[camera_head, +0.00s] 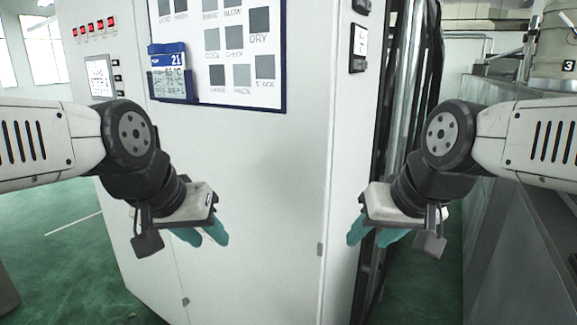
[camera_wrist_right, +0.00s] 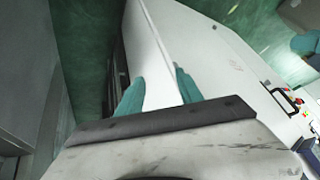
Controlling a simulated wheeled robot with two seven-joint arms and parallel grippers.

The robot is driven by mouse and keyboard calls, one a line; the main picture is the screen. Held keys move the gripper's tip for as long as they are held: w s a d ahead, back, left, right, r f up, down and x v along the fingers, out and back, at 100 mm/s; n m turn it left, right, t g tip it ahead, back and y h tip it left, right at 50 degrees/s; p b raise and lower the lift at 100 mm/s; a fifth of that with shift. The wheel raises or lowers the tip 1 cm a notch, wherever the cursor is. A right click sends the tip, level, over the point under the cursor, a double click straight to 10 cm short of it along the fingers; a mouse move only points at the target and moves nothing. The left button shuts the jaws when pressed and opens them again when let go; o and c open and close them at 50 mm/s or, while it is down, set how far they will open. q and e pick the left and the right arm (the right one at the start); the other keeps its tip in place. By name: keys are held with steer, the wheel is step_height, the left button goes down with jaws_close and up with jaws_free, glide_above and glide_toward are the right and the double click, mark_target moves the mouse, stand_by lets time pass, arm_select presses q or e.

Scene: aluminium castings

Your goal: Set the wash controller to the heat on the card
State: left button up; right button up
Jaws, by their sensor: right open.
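A card (camera_head: 172,84) with a blue top marked 21 sits in a dark blue holder on the white cabinet's front. Its small grey print, with what looks like a °C figure, is too blurred to read surely. A light display panel (camera_head: 100,76) with small black buttons beside it is at the cabinet's left. A small dark-framed unit (camera_head: 359,40) is on its right edge. I cannot tell which is the wash controller. My left gripper (camera_head: 203,234) and right gripper (camera_head: 373,234) hang below the card, teal fingers apart and empty. The right fingers also show in the wrist view (camera_wrist_right: 160,92).
The white cabinet (camera_head: 255,190) fills the middle. A board (camera_head: 285,55) with grey squares and words such as DRY and STACK is on it. Red indicators (camera_head: 95,27) are at upper left. A grey metal machine (camera_head: 510,235) stands at right. Green floor shows at left.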

jaws_close()
stand_by(1.3)
